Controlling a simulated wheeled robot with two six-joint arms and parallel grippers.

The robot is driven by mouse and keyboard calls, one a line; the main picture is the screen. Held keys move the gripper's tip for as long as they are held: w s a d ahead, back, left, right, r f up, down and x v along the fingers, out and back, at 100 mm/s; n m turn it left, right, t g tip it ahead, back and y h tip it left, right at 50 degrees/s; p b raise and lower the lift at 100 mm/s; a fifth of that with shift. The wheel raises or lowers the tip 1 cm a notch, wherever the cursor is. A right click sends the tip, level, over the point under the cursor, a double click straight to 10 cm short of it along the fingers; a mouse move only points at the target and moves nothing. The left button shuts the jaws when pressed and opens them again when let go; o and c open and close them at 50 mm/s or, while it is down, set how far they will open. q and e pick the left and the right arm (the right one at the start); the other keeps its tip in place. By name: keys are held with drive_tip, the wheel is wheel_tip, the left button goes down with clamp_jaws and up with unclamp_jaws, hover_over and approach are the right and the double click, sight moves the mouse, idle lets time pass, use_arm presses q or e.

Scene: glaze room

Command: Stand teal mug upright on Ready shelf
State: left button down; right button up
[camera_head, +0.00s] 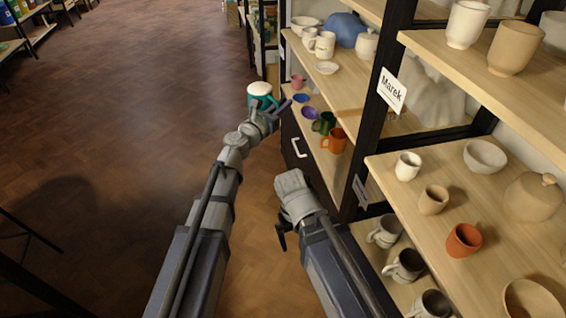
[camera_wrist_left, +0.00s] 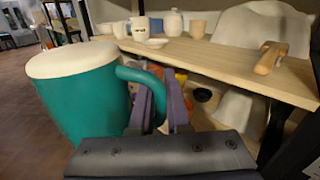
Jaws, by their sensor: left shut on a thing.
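The teal mug (camera_head: 262,90) has a cream-white top and hangs in the air just off the left edge of the shelf unit, roughly upright. It fills the left side of the left wrist view (camera_wrist_left: 85,95), its handle (camera_wrist_left: 142,74) pointing right toward the fingers. My left gripper (camera_head: 276,108) is shut on the mug's handle; its purple-grey fingers (camera_wrist_left: 160,103) show in the wrist view. My right gripper (camera_head: 282,236) hangs low in front of the shelves, away from the mug, and its jaws are unclear. No label reading Ready is legible.
The middle shelf (camera_head: 312,148) holds a pink cup (camera_head: 298,81), blue bowls, a green mug (camera_head: 324,122) and an orange mug (camera_head: 335,140). A dark post with a Marek sign (camera_head: 392,90) divides the unit. White pottery stands on the shelf above. The floor at left is open.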

use_arm(q)
wheel_tip(320, 180, down, 18)
drive_tip(key=w+n+t+y+b, duration=0.1)
drive_tip(key=y+b, duration=0.1)
drive_tip(key=b, duration=1.3)
drive_tip(key=shift+w+n, duration=0.3)
drive_tip(key=shift+n, duration=0.1)
drive_tip(key=shift+b, duration=0.3)
drive_tip(key=shift+f+b, duration=0.9)
